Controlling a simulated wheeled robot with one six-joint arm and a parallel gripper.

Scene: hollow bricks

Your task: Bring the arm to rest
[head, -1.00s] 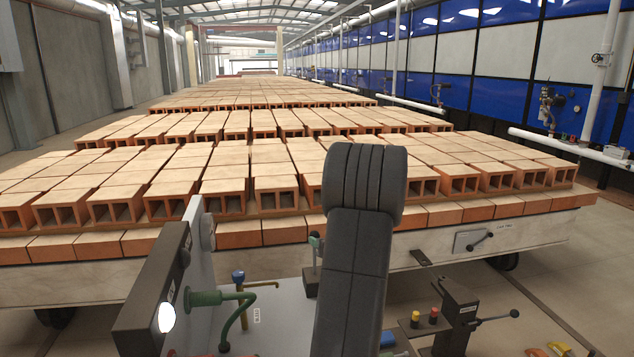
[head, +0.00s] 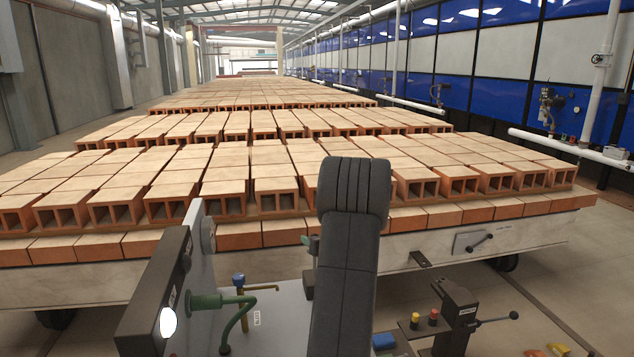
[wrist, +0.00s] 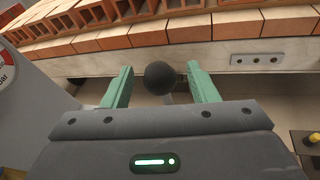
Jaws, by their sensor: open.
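My gripper (wrist: 160,70) shows in the wrist view with two green fingers spread apart. A black ball knob (wrist: 160,77) appears between the fingers, with a gap showing on each side; how far it is from the fingertips I cannot tell. A short stem shows just below the knob. In the head view my dark grey arm stands upright in the middle and hides most of the gripper.
A kiln car (head: 420,252) loaded with hollow bricks (head: 275,190) stands just ahead. A green pipe with a valve (head: 230,302) is left of my arm; a lever box with red and yellow buttons (head: 455,318) is right. Open floor (head: 570,275) lies at the right.

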